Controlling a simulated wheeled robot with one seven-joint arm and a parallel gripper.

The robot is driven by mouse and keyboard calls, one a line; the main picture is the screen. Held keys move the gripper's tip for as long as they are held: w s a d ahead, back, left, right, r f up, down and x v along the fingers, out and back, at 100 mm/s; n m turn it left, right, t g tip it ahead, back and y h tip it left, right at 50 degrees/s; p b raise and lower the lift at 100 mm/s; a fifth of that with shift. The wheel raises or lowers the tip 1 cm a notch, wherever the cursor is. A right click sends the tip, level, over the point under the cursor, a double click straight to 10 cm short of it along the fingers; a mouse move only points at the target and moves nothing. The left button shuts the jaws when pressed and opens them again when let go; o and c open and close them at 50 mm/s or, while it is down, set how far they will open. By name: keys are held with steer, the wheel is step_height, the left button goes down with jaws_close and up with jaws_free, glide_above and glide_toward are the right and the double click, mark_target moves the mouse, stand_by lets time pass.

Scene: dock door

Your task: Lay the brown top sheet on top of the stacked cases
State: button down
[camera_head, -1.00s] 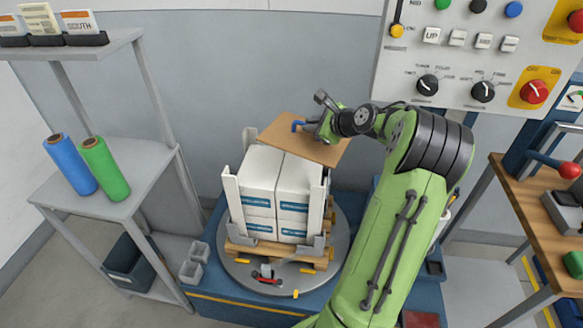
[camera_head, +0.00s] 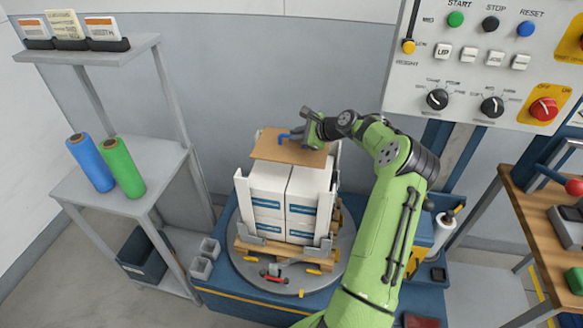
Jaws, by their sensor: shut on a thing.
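The brown top sheet (camera_head: 268,150) is over the rear part of the stacked cases (camera_head: 285,204), roughly squared to them. Whether it touches the cases or hovers just above them I cannot tell. The front strip of the case tops is bare.
The pallet sits on a round grey turntable (camera_head: 250,278). A shelf (camera_head: 120,190) with a blue roll (camera_head: 90,163) and a green roll (camera_head: 121,168) is at left. A control panel (camera_head: 470,75) and a wooden bench (camera_head: 530,225) are at right.

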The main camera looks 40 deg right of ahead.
steer(key=shift+w+f, duration=0.2)
steer(key=shift+f, duration=0.1)
step_height(320, 180, down, 10)
steer(key=b, duration=0.2)
steer(key=shift+a+b, duration=0.1)
steer(key=shift+b, duration=0.2)
steer(key=c, duration=1.1)
jaws_free()
steer(key=shift+c, duration=0.2)
